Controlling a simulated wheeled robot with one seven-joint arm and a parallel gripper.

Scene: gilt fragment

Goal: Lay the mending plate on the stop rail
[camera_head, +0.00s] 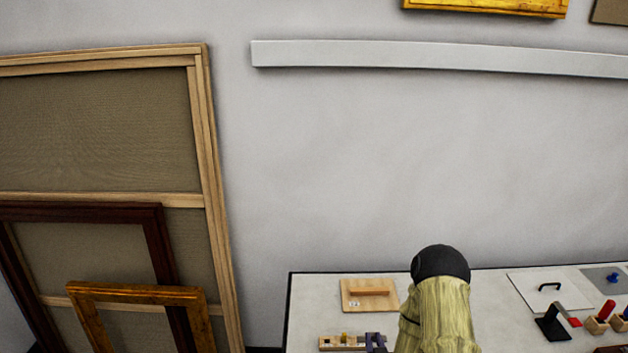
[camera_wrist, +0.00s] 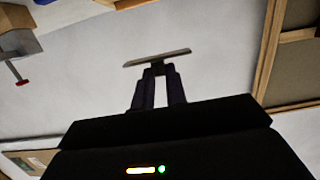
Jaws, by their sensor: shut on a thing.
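In the wrist view my gripper (camera_wrist: 158,72) is shut on a thin, flat grey plate, the mending plate (camera_wrist: 145,59). The plate lies across the fingertips, slightly tilted, with bare pale wall behind it and nothing seen touching it but the fingers. In the head view my arm rises at the bottom, and I cannot make out the gripper or plate there. A long pale rail (camera_head: 430,57) runs along the wall; I cannot tell whether it is the stop rail.
The bench (camera_head: 300,300) carries a wooden board with a handle (camera_head: 369,294), a slotted wooden block (camera_head: 340,343), a white panel (camera_head: 530,283), a black stand (camera_head: 552,322) and red-handled tools (camera_head: 606,311). Large frames (camera_head: 205,170) lean at left. A gilt frame (camera_head: 485,7) hangs above.

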